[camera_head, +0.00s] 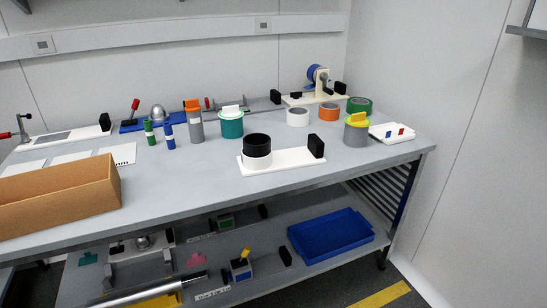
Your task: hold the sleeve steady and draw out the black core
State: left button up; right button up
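The white sleeve (257,161) stands upright on a white base plate (288,163) at the middle of the table's front part. The black core (257,145) sits in the sleeve, and its upper part stands out above the sleeve's rim. The core's lower part is hidden by the sleeve. A black block (316,146) stands at the right end of the base plate. Neither of my grippers is in view, and nothing is touching the sleeve or the core.
A cardboard box (60,207) sits at the table's left front. Behind the sleeve stand a teal canister (231,126), a grey canister with an orange lid (196,128) and tape rolls (298,117). A grey canister with a yellow lid (356,134) is to the right. Table (200,190) is clear left of the plate.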

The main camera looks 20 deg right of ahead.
aim_at(257, 151)
jog(key=k, duration=0.35)
jog(key=z, duration=1.5)
jog(key=i, duration=1.25)
jog(key=u, duration=0.7)
jog(key=i, duration=0.7)
jog(key=u, duration=0.8)
